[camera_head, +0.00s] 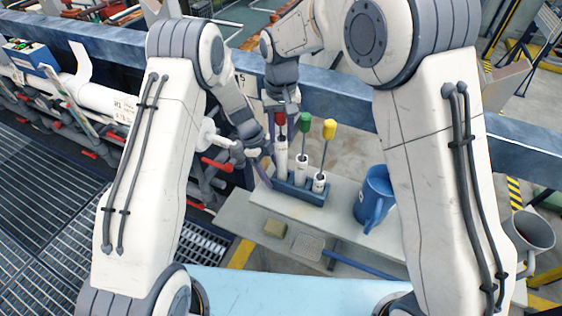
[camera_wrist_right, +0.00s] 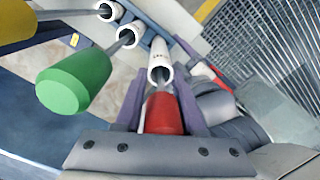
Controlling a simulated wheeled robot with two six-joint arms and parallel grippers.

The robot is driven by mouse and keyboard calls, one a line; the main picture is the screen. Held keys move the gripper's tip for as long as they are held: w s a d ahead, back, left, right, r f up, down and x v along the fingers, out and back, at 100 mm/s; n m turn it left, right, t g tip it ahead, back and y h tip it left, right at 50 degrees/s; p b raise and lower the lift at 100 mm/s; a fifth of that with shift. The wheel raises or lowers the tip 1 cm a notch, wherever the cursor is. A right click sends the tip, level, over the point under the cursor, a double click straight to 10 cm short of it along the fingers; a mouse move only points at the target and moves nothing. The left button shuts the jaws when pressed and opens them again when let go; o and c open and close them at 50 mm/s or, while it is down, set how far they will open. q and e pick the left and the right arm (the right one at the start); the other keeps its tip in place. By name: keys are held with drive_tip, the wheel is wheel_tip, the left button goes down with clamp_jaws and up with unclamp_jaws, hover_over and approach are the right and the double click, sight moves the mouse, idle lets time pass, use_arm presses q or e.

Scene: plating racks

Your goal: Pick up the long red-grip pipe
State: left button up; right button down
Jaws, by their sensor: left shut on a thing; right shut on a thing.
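The red-grip pipe stands in the left end of a blue holder (camera_head: 300,187), its red grip (camera_head: 280,119) uppermost. My right gripper (camera_head: 281,112) comes down from above and is shut on the red grip. In the right wrist view the red grip (camera_wrist_right: 165,113) lies between purple fingers, with its metal shaft entering a white tube (camera_wrist_right: 160,65). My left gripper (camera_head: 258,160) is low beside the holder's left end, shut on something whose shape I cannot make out. A green-grip piece (camera_head: 304,122) and a yellow-grip piece (camera_head: 329,129) stand in the same holder.
The holder stands on a grey bench (camera_head: 330,214). A rack with white pipes and red fittings (camera_head: 100,97) is at the left. A grey mug (camera_head: 528,233) is far right.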

use_arm(q)
drive_tip(key=shift+s+f, duration=0.15)
drive_tip(key=shift+f, duration=0.05)
use_arm(e)
drive_tip(key=shift+r, duration=0.1)
wheel_tip(320, 180, up, 18)
idle(0.3)
use_arm(q)
drive_tip(key=o, duration=1.4)
drive_tip(key=shift+o, duration=0.2)
drive_tip(key=shift+r, duration=0.15)
